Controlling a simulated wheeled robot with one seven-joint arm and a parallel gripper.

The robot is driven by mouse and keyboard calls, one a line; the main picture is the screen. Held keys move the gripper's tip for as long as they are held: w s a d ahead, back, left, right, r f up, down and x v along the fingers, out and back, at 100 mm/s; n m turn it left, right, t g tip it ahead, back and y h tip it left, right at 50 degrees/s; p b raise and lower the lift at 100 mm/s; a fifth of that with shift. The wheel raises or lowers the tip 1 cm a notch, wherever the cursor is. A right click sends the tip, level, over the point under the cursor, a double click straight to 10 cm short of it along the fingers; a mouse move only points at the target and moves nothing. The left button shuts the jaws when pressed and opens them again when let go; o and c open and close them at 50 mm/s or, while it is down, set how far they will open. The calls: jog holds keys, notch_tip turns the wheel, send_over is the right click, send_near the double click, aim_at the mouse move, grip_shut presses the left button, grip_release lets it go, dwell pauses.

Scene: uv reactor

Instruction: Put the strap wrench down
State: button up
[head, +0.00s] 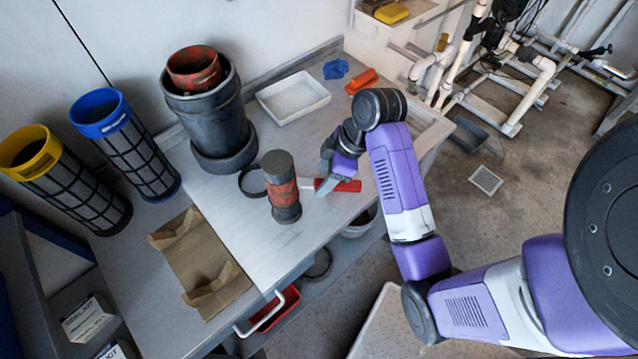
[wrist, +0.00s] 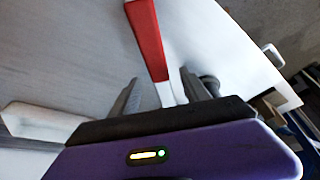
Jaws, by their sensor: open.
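The strap wrench has a red handle (head: 347,186) that lies on the grey bench, with a pale metal part at its left. A black loop (head: 252,181), which looks like its strap, lies behind the dark and orange canister; the canister hides whether they join. My gripper (head: 324,182) is over the handle. In the wrist view, the red handle (wrist: 147,40) runs away from my open gripper (wrist: 160,92), and its metal end passes between the two fingers. The fingers stand apart from it on both sides. The wrench appears to rest on the bench.
The upright canister (head: 283,188) stands close left of my gripper. A white tray (head: 293,97), a blue cloth (head: 336,69) and an orange item (head: 361,81) lie behind. A large black housing (head: 208,120) and brown paper (head: 202,262) are farther left. Bare bench shows in front.

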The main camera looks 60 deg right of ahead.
jog(key=shift+w+a+f, duration=0.1)
jog(key=shift+w+f, duration=0.1)
jog(key=shift+f, duration=0.45)
grip_shut()
jog(key=shift+r, duration=0.15)
